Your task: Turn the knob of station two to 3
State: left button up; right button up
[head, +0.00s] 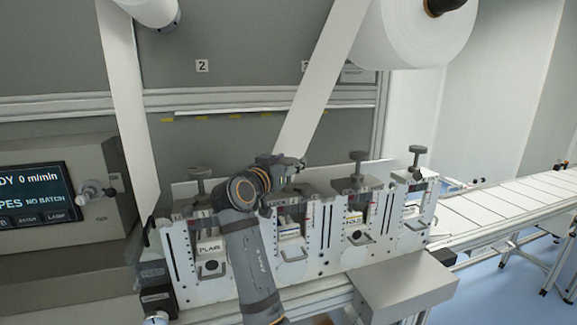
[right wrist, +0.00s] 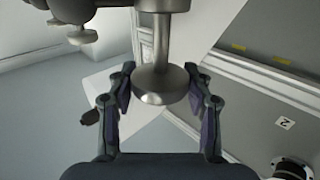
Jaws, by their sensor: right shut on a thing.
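The row of stations is a white slotted block, each station topped by a grey T-shaped knob. Station two (head: 290,250) is the second from the left in the head view. My right gripper (head: 286,165) is at the top of station two, and its fingers and arm hide most of that knob. In the right wrist view the round metal knob of station two (right wrist: 160,84) sits between the two fingers, and my right gripper (right wrist: 160,88) is shut on it. The knob's scale and setting are too small to read. My left gripper is not in view.
Neighbouring knobs stand close by at the first station (head: 200,172), the third station (head: 357,158) and the fourth station (head: 415,152). A white web (head: 305,105) runs down just behind my gripper. A control panel screen (head: 35,193) is at left, a conveyor (head: 510,205) at right.

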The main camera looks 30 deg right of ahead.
aim_at(289, 160)
dwell(0.3)
jog(key=o, duration=1.2)
notch_tip(289, 160, up, 10)
jog(key=shift+r, duration=0.1)
